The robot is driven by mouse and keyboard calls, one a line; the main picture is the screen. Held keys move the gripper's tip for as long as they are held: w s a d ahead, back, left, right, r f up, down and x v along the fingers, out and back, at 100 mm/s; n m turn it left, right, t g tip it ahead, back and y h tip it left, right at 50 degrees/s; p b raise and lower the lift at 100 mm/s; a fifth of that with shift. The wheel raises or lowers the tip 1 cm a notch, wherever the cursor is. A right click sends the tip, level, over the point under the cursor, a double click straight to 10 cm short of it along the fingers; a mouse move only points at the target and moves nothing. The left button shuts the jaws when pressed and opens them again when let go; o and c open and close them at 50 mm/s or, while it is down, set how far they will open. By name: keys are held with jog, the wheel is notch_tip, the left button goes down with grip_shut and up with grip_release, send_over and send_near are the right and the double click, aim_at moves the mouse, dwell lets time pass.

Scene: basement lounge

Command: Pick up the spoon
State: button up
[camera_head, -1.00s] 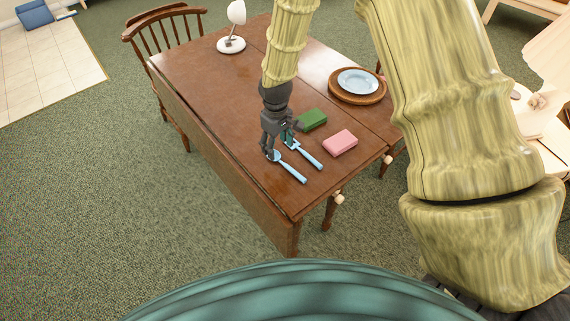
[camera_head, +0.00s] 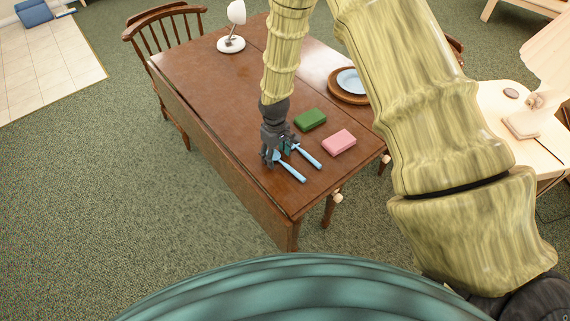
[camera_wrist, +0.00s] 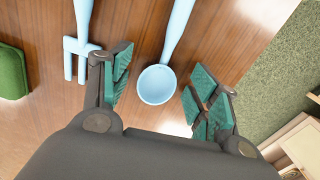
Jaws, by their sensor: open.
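A light blue spoon (camera_head: 291,171) lies on the brown wooden table (camera_head: 205,90), near its front edge. In the wrist view its round bowl (camera_wrist: 157,85) sits between the two finger pads, with its handle running up and away. My gripper (camera_head: 277,160) is open, low over the bowl end of the spoon, with nothing held. It also shows in the wrist view (camera_wrist: 160,92), with green pads on either side of the bowl. A light blue fork (camera_head: 308,156) lies beside the spoon; in the wrist view its tines (camera_wrist: 78,62) are just left of the left finger.
A green block (camera_head: 310,119) and a pink block (camera_head: 339,142) lie on the table right of the gripper. A blue plate (camera_head: 350,80) on a round wooden board (camera_head: 340,92) is partly hidden by my arm. A white lamp (camera_head: 233,30) stands at the back.

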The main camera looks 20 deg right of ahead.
jog(key=c, duration=1)
jog(key=shift+r+b, duration=0.45)
jog(key=shift+r, duration=0.4)
jog(key=shift+r+b, duration=0.4)
jog(key=shift+r, duration=0.5)
jog(key=s+a+b, duration=0.1)
jog(key=s, duration=0.4)
jog(key=s+a+r+b, duration=0.1)
jog(key=s+a, duration=0.1)
jog(key=s, duration=0.3)
jog(key=s+a+b, duration=0.1)
jog(key=s, duration=0.4)
jog(key=shift+s+a+r+b, duration=0.15)
jog(key=shift+a+r+b, duration=0.1)
jog(key=shift+a+b, duration=0.1)
